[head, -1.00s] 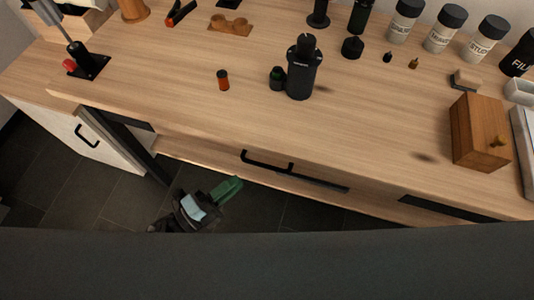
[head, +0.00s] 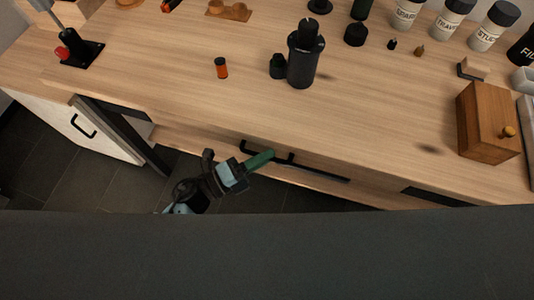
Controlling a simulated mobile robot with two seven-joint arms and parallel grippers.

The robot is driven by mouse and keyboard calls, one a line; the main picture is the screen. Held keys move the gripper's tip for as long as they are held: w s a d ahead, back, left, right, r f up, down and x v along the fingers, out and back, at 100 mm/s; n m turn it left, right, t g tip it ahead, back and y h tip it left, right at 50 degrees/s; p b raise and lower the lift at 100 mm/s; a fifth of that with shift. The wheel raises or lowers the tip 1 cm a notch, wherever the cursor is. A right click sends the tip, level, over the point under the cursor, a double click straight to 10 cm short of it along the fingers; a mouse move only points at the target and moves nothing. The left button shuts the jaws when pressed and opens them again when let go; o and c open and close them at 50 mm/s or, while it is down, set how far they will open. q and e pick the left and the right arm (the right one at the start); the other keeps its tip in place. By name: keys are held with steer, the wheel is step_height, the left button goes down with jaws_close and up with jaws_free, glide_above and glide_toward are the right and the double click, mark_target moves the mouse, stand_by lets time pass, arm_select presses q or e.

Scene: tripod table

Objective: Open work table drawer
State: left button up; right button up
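The wooden work table (head: 190,110) fills the upper view. Its drawer front (head: 215,143) runs along the front edge, with a black bar handle (head: 283,160). The drawer looks closed or nearly so. My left gripper (head: 262,159) has green fingers, with their tips at the left part of the handle. The fingers overlap the handle in view; whether they touch or grip it cannot be told. My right gripper is not in view.
A black grinder (head: 302,60), a small orange-capped vial (head: 221,68) and a wooden box (head: 488,122) stand on the tabletop. A white cabinet (head: 60,122) with a black handle is at the left. Dark tiled floor (head: 100,185) lies below.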

arm_select(q)
steer(key=shift+w+d, duration=0.2)
steer(key=shift+d, duration=0.25)
jaws_close()
